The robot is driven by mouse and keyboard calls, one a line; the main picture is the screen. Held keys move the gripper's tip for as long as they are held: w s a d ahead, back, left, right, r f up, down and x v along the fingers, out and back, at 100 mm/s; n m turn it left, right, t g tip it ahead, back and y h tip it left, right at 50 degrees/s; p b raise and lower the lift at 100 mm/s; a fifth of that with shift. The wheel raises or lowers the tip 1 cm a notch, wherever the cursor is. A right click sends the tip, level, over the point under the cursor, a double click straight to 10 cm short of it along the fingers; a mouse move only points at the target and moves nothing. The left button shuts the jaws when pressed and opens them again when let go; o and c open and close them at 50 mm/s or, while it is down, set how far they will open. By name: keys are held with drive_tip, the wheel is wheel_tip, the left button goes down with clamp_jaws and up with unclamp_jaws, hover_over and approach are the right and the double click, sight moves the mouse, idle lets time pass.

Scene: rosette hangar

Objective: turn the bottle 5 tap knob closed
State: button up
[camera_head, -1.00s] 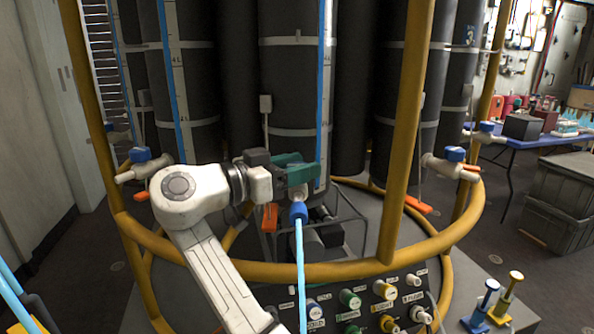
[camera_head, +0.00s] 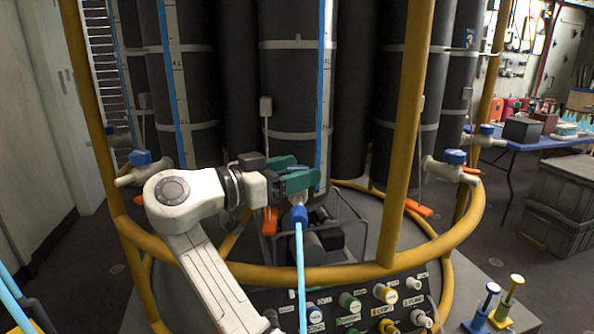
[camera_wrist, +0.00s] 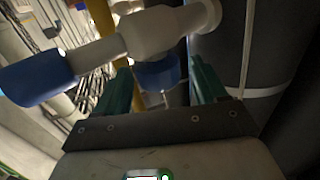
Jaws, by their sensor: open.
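The tap in front of me has a white body (camera_wrist: 155,30), a blue knob (camera_wrist: 158,72) and a blue hose end (camera_wrist: 35,80). In the head view its blue hose fitting (camera_head: 298,214) shows below my gripper (camera_head: 312,178), and the green fingers hide the knob there. The fingers are open, pointing right. In the wrist view the knob lies between the fingers of my gripper (camera_wrist: 160,76), with a gap visible on each side; whether either touches it is not clear. A black bottle (camera_head: 290,105) stands behind the tap; I see no number on it.
A yellow ring rail (camera_head: 310,272) and yellow upright (camera_head: 407,130) surround the bottles. Other blue-knobbed taps stand left (camera_head: 140,158) and right (camera_head: 455,157). A light-blue hose (camera_head: 301,275) hangs down past a panel of coloured knobs (camera_head: 350,302). A blue table (camera_head: 545,142) stands right.

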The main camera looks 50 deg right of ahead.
drive_tip(key=v, duration=1)
drive_tip(key=shift+s, duration=0.1)
